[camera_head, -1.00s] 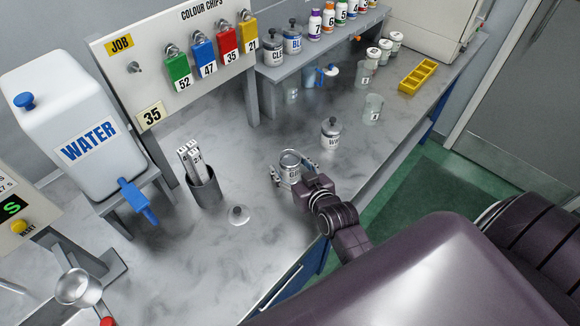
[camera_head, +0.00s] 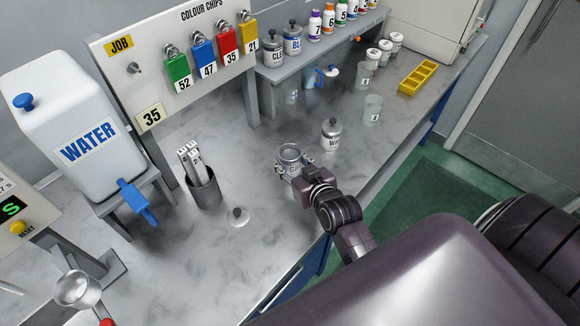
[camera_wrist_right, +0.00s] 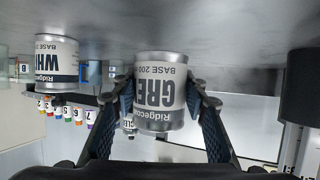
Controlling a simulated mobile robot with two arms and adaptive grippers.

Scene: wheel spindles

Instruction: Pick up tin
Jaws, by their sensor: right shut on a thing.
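The open-topped metal tin (camera_head: 290,154) with a pale label stands near the front of the counter. In the right wrist view this tin (camera_wrist_right: 160,92) appears upside down, its label reading "GRE", the rest cut off. My right gripper (camera_head: 295,168) is shut on the tin, one finger on each side. In the right wrist view the gripper (camera_wrist_right: 160,95) has both fingers against its sides. I cannot tell whether the tin's base touches the counter. A loose lid with a dark knob (camera_head: 238,215) lies to its left. My left gripper is not in view.
A lidded white-label tin (camera_head: 331,134) stands behind and right of the gripped tin; it also shows in the right wrist view (camera_wrist_right: 57,62). A holder with strips (camera_head: 203,188) stands left. Clear cups (camera_head: 373,109) and a yellow tray (camera_head: 417,77) are farther back.

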